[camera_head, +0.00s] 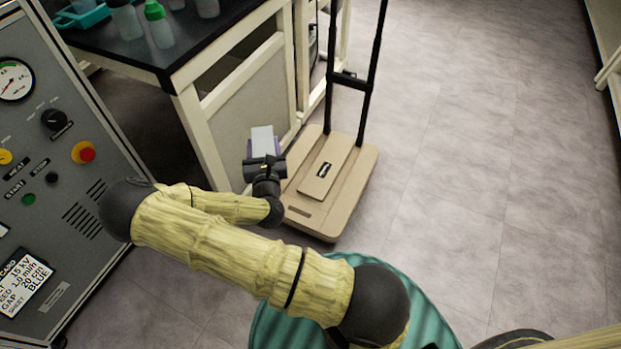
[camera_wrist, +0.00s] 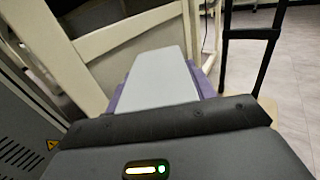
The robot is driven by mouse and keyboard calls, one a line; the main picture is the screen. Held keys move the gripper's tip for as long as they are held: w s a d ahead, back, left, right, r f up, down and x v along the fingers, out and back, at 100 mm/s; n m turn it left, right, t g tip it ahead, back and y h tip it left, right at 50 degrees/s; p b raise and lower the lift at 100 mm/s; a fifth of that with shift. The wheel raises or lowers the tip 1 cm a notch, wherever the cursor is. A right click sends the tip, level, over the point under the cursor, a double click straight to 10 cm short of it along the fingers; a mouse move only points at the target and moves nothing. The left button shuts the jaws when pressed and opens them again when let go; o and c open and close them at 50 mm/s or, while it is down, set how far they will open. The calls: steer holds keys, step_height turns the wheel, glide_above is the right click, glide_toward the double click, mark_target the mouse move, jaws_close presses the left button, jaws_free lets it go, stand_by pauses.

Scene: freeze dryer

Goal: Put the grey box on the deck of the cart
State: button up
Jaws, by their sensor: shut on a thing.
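My gripper (camera_head: 263,152) is shut on the grey box (camera_head: 262,137), a pale grey block with purple showing along its sides. In the wrist view the grey box (camera_wrist: 158,78) points away from my gripper, and its far end is in front of the bench frame. The cart (camera_head: 358,82) has a flat beige deck (camera_head: 350,170) low over the floor and a tall black handle at its far side. In the head view the box appears at the left edge of the deck, beside the bench. Its height above the deck is hard to tell.
A bench (camera_head: 240,115) with a black top and pale frame stands close on the left, with bottles on it. A grey control panel (camera_head: 60,150) is at the far left. The floor (camera_head: 450,180) right of the cart is clear. The cart's handle (camera_wrist: 226,60) rises at the right in the wrist view.

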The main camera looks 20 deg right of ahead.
stand_by(0.3)
steer(key=w+d+f+m+g+h+b, duration=0.1)
steer(key=w+d+f+m+h+b, duration=0.1)
steer(key=d+f+b, duration=0.35)
steer(key=w+d+f+m+g+h+b, duration=0.1)
steer(key=w+d+f+h+b, duration=0.15)
steer(key=f, duration=0.55)
steer(key=m+g+h+b, duration=0.4)
steer(key=h+b, duration=0.1)
glide_above(312, 192)
step_height(312, 192, down, 12)
steer(key=shift+w+f+y, duration=0.1)
steer(key=shift+y, duration=0.15)
step_height(312, 192, down, 6)
steer(key=b, duration=0.4)
steer(key=shift+f, duration=0.15)
steer(key=shift+f+b, duration=1.25)
steer(key=shift+f, duration=0.55)
steer(key=shift+f, duration=0.2)
